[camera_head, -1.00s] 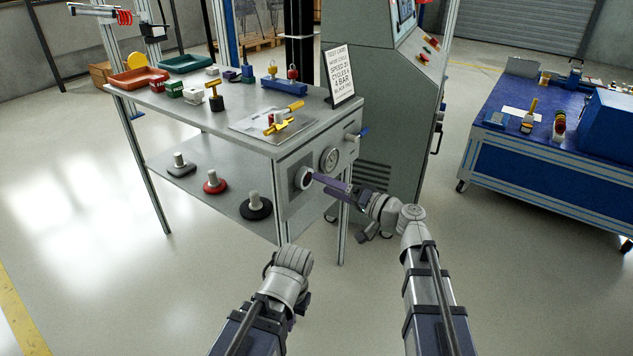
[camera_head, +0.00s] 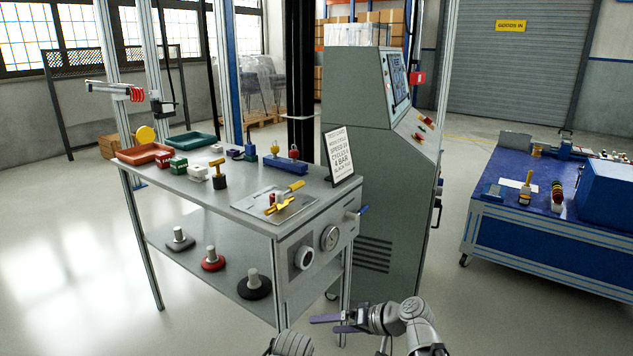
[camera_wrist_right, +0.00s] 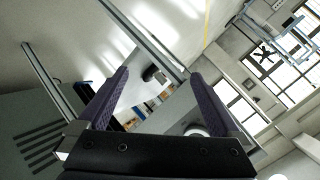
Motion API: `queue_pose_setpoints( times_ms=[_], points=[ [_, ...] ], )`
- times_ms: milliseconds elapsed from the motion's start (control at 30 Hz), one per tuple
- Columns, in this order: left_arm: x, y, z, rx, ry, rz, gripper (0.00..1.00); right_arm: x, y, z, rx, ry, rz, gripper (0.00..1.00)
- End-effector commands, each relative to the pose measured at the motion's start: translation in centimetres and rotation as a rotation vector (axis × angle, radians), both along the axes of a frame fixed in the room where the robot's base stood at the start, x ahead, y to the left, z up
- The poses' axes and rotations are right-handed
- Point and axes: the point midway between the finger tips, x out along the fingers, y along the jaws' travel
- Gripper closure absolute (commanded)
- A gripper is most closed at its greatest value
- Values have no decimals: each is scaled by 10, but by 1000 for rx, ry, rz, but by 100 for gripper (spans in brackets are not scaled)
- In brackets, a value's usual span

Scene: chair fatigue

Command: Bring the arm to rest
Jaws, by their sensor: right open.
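My right gripper (camera_head: 338,323) is at the lower middle of the head view, in front of and below the table's front panel. Its two purple fingers point left and stand apart with nothing between them. In the right wrist view the open fingers (camera_wrist_right: 160,105) frame part of the table and floor.
The test table (camera_head: 240,205) holds trays, coloured blocks and a sign (camera_head: 339,153); its lower shelf carries several weighted bases. A grey console (camera_head: 370,200) stands close behind my right gripper. A blue workbench (camera_head: 545,235) is at the right. Open floor lies between.

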Motion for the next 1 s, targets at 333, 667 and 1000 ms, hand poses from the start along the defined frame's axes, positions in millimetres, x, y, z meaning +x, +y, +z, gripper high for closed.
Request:
queue_pose_setpoints(
  times_ms=[333,667,1000],
  points=[
    [0,0,0,0,0,0,100,-80,-75,-94,-618,343,-36,0],
    [0,0,13,1,0,0,100,-120,-87,-92,-932,434,-21,0],
    [0,1,32,2,0,1,100,-159,-20,-72,-1055,393,194,0]
  ],
)
